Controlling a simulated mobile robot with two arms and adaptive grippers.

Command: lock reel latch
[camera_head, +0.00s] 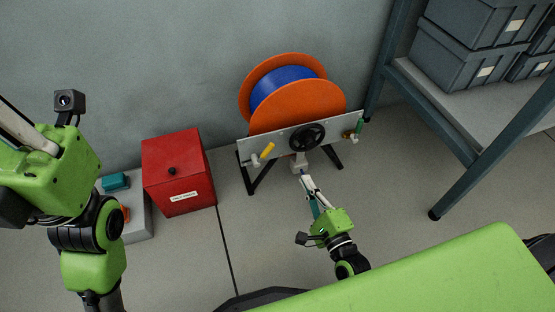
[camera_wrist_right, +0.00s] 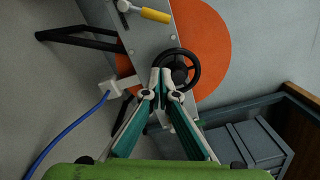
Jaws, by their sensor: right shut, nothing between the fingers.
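The reel has orange flanges (camera_head: 297,104) around a blue drum (camera_head: 283,82) and stands on a frame with a pale panel (camera_head: 274,145). On the panel are a yellow-handled lever (camera_head: 267,150) at the left, a black handwheel (camera_head: 306,138) in the middle and a green-handled fitting (camera_head: 359,127) at the right. I cannot tell which part is the latch. My right gripper (camera_head: 302,177) is shut and empty below the handwheel. In the right wrist view its fingertips (camera_wrist_right: 166,72) overlap the handwheel (camera_wrist_right: 181,68); contact is unclear. My left gripper's fingers are mostly cut off at the left edge.
A white block (camera_wrist_right: 127,84) with a blue cable (camera_wrist_right: 70,130) sits under the panel. A red box (camera_head: 179,172) stands to the left. A shelf (camera_head: 455,110) with grey bins (camera_head: 455,60) is at the right. The floor between is mostly clear.

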